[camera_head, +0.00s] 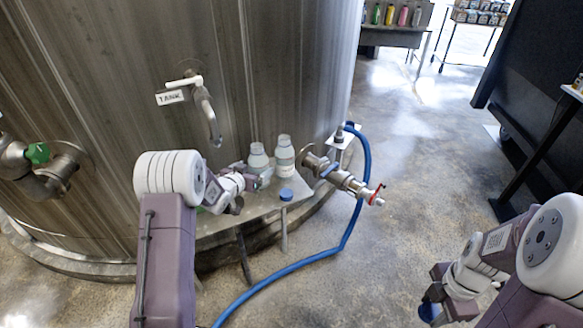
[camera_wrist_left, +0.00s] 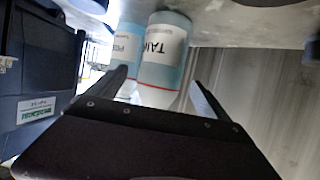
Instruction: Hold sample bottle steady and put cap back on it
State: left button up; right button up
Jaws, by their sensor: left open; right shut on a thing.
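Two pale blue-green sample bottles stand upright side by side on the metal shelf, a left bottle (camera_head: 258,162) and a right bottle (camera_head: 284,158). Neither shows a cap. In the left wrist view a bottle with a "TANK" label (camera_wrist_left: 163,55) stands in front of a second bottle (camera_wrist_left: 127,50). My left gripper (camera_head: 243,190) is open by the left bottle; its fingers (camera_wrist_left: 160,88) flank the labelled bottle without visible grip. A blue cap (camera_head: 286,194) sits near the shelf's front edge. My right gripper (camera_head: 432,298) is shut on a blue thing (camera_head: 428,311), probably a cap, partly hidden.
The shelf (camera_head: 265,207) is against a large steel tank (camera_head: 100,70). A tap (camera_head: 207,110) hangs above it. A valve (camera_head: 350,184) and blue hose (camera_head: 340,245) are right of the bottles. Open floor (camera_head: 410,190) lies between shelf and right arm.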

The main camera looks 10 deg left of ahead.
pick_arm(q)
jog(key=x, duration=0.4)
jog(key=shift+w+f, duration=0.1)
jog(key=shift+w, duration=0.05)
pick_arm(e)
jog(key=shift+f, duration=0.35)
pick_arm(q)
grip_shut()
jog(key=shift+r, duration=0.25)
pick_arm(e)
jog(key=shift+r, duration=0.1)
